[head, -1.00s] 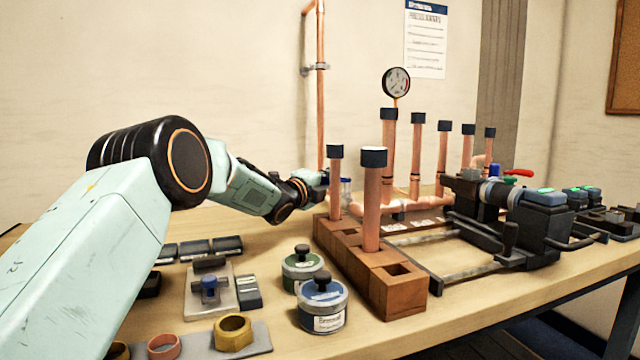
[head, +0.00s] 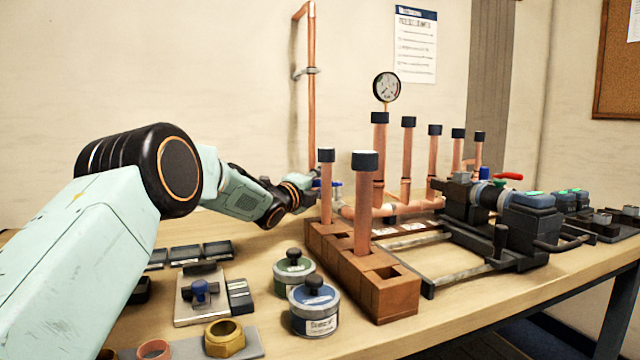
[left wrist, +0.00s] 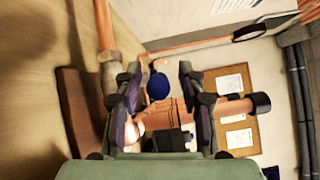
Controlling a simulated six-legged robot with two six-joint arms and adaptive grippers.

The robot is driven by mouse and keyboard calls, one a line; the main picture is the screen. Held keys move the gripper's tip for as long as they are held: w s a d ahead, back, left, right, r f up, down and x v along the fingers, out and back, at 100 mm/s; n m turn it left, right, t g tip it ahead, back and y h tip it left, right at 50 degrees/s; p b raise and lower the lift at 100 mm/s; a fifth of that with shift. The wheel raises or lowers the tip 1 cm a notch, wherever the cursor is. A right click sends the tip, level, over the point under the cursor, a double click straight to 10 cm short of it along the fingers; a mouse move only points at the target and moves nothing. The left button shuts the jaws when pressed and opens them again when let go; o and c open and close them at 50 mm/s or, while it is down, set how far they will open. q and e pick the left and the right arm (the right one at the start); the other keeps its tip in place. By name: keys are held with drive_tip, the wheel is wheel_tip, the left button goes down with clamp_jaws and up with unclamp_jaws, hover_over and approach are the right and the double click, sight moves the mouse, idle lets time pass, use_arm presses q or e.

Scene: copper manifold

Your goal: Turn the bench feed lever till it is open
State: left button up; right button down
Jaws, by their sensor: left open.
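My left gripper (head: 318,187) is at the foot of the copper wall pipe, partly hidden behind the uprights. In the left wrist view its fingers (left wrist: 160,95) are open, one on each side of a round blue end (left wrist: 158,86). This seems to be the bench feed lever; contact with the fingers cannot be told. In the head view a small blue part (head: 337,186) shows just right of the gripper. A red lever (head: 508,176) stands farther right on the manifold. My right gripper is not in view.
A wooden block rack (head: 385,295) with capped copper uprights stands right of my left arm. Two lidded tins (head: 315,310), a small clamp plate (head: 200,300) and brass fittings (head: 230,338) lie in front. A pressure gauge (head: 386,87) rises behind the manifold.

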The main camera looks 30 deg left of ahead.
use_arm(q)
drive_tip(key=shift+s, duration=0.1)
drive_tip(key=shift+s+a, duration=0.15)
drive_tip(key=shift+s, duration=0.5)
drive_tip(key=s, duration=1)
drive_tip(key=shift+s+a+f, duration=0.2)
drive_tip(key=shift+a, duration=0.15)
drive_tip(key=shift+c, duration=0.2)
